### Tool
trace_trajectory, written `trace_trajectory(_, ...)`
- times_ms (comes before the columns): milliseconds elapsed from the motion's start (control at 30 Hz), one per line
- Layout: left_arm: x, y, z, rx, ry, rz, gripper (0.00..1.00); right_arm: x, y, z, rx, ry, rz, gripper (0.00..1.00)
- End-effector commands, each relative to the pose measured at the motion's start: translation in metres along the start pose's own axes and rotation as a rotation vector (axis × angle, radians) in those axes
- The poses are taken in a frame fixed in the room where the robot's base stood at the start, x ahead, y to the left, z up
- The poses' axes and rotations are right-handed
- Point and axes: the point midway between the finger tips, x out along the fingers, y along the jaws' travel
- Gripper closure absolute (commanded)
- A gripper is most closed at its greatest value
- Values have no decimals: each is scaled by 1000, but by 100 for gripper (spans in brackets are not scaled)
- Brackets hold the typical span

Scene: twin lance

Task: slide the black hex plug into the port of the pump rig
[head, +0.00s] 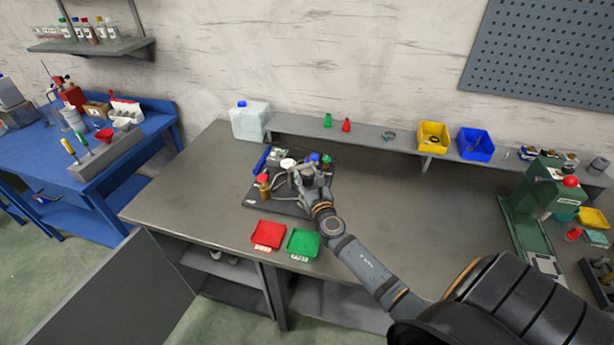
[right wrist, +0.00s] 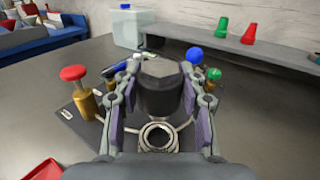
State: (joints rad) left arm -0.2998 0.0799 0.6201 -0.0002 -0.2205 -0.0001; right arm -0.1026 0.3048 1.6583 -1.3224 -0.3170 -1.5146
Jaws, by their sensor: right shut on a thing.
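The black hex plug (right wrist: 160,88) is held between the two fingers of my right gripper (right wrist: 163,76), which is shut on it. The plug looks about upright. The pump rig (head: 284,208) is a dark plate with pipes and coloured caps on the bench; my right gripper (head: 311,178) is over it. In the right wrist view a round metal port (right wrist: 158,138) shows just below the plug in the picture, between the fingers. The plug's lower end looks apart from the port, though the gap is hard to judge. My left gripper is not in view.
A red-capped brass valve (right wrist: 81,91) stands left of the gripper; blue (right wrist: 194,56) and green (right wrist: 214,74) knobs stand right. Red (head: 268,234) and green (head: 303,243) trays lie in front. A white jug (head: 250,122) stands behind. The bench's left is clear.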

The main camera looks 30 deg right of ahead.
Motion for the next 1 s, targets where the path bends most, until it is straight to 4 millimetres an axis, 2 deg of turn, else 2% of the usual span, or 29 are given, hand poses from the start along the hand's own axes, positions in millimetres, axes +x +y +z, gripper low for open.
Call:
trace_trajectory(33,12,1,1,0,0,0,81,0,0,-11,0,-1,0,100)
trace_trajectory(100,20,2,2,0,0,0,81,0,0,-20,1,-1,0,100)
trace_trajectory(300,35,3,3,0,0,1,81,0,0,-36,1,-1,1,100)
trace_trajectory(1000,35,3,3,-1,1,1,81,0,0,-36,0,-1,1,100)
